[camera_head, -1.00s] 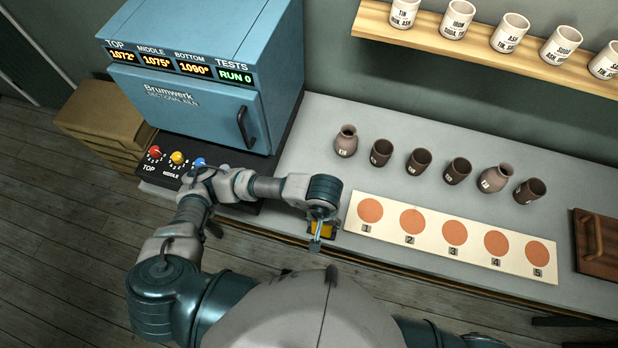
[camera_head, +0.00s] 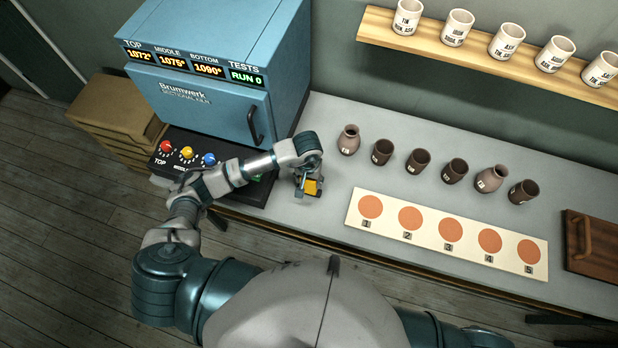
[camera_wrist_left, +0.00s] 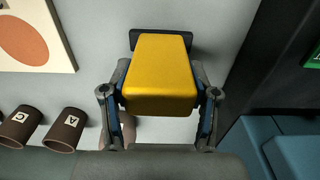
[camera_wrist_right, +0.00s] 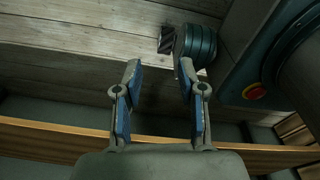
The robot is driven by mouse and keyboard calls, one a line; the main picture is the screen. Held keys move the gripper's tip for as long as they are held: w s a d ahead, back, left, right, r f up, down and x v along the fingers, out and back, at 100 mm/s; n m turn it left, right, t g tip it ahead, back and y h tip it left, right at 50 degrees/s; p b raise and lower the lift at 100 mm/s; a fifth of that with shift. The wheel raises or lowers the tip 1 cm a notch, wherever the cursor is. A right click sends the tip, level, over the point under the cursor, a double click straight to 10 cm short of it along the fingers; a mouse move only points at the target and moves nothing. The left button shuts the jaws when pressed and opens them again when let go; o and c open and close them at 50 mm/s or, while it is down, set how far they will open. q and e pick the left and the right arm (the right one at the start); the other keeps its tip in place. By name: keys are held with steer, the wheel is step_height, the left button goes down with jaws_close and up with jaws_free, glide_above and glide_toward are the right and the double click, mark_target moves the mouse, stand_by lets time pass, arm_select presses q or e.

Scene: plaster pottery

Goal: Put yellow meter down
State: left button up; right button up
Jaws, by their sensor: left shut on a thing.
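The yellow meter (camera_head: 311,187) is a yellow block with a dark end piece, at the counter's left part between the kiln and the numbered board. My left gripper (camera_head: 307,181) is over it. In the left wrist view the fingers (camera_wrist_left: 160,108) are shut on the sides of the yellow meter (camera_wrist_left: 160,72). Its dark end is close to the grey counter (camera_wrist_left: 215,20); I cannot tell whether it touches. My right gripper (camera_wrist_right: 158,85) shows only in its own wrist view, open and empty, beside the counter's wooden edge over the floor.
The blue kiln (camera_head: 215,90) with its knob panel (camera_head: 190,150) stands left of the meter. The board with numbered orange circles (camera_head: 390,229) lies to the right. Dark cups and vases (camera_head: 418,161) stand in a row behind it. A shelf (camera_head: 480,50) holds white cups.

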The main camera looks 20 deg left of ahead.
arm_select(q)
steer(key=shift+f, duration=0.25)
steer(key=o, duration=1.2)
steer(key=shift+f, duration=0.1)
arm_select(e)
steer(key=shift+s, duration=0.5)
arm_select(q)
steer(key=shift+r, duration=0.3)
step_height(320, 180, up, 12)
steer(key=shift+s+f+b, duration=0.1)
steer(key=shift+f+b, duration=0.1)
steer(key=shift+b, duration=0.9)
arm_select(e)
step_height(320, 180, down, 2)
steer(key=shift+f, duration=0.1)
